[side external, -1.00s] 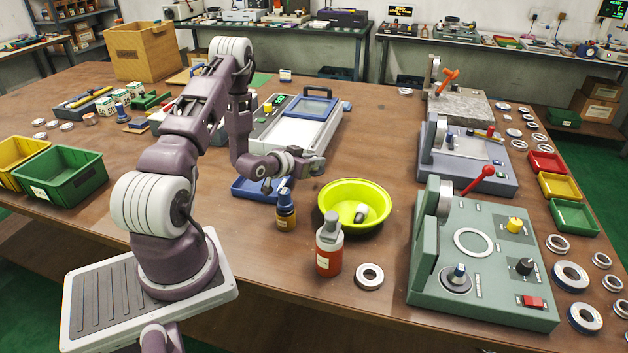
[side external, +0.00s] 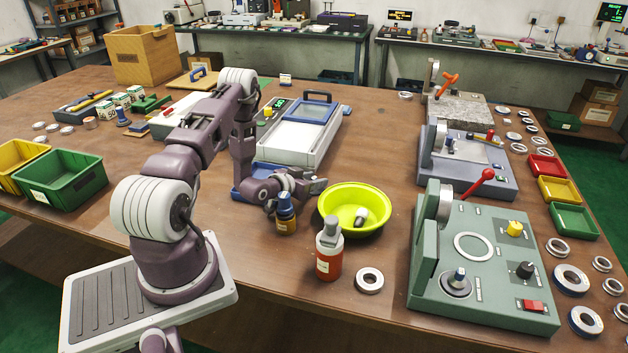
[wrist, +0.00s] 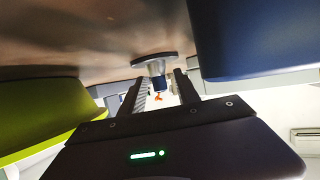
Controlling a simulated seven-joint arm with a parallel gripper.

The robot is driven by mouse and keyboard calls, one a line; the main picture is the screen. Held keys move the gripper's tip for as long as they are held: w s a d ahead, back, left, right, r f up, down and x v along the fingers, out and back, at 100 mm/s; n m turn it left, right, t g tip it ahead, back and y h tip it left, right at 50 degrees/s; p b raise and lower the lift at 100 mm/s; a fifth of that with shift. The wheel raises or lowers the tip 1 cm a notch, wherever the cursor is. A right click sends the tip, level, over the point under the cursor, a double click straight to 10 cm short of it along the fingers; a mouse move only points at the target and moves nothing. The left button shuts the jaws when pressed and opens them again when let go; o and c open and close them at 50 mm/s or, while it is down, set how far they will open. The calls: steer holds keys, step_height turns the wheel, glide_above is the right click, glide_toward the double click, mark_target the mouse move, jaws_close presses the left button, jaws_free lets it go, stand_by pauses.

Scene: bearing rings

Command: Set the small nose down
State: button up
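The small nose (wrist: 156,72), a grey round flange with a short dark blue stem, shows between my fingertips in the wrist view. That view is upside down, with the table at its top, so the nose is upright with its flange toward the table. My gripper (wrist: 160,86) appears shut on the stem; any gap is too small to judge. In the side view my gripper (side external: 318,185) is low, just left of and behind the yellow-green bowl (side external: 378,222). The nose cannot be made out there, and whether its flange touches the table is unclear.
The bowl's wall is close on one side of the gripper, and a blue tray (side external: 243,186) is on the other. A blue-capped bottle (side external: 286,222) and a red bottle (side external: 329,258) stand in front. Table behind the bowl is clear up to the fixtures (side external: 484,255).

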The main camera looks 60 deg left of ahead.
mark_target(313, 178)
steer(key=v, duration=0.3)
steer(key=shift+s+r, duration=0.1)
steer(key=shift+r, duration=0.2)
steer(key=w+d+r+m+g, duration=0.1)
steer(key=w+d+r, duration=0.15)
steer(key=r, duration=0.55)
steer(key=w+d+r+m+g, duration=0.1)
steer(key=w+d+r, duration=0.15)
steer(key=r, duration=0.55)
steer(key=s+d+r+g+h, duration=0.1)
steer(key=s+d+r, duration=0.2)
steer(key=d+r, duration=0.55)
steer(key=s+d+r+m+g+h, duration=0.1)
steer(key=s+d+r+g+h, duration=0.1)
steer(key=s+d, duration=0.7)
steer(key=s+d+r+m+g+h, duration=0.1)
steer(key=s+d+r+h, duration=0.1)
steer(key=s+d, duration=0.8)
steer(key=s+r, duration=0.1)
steer(key=s, duration=0.5)
steer(key=shift+d+r+m+g, duration=0.25)
steer(key=shift+r+m+g, duration=0.05)
steer(key=shift+r+g, duration=0.1)
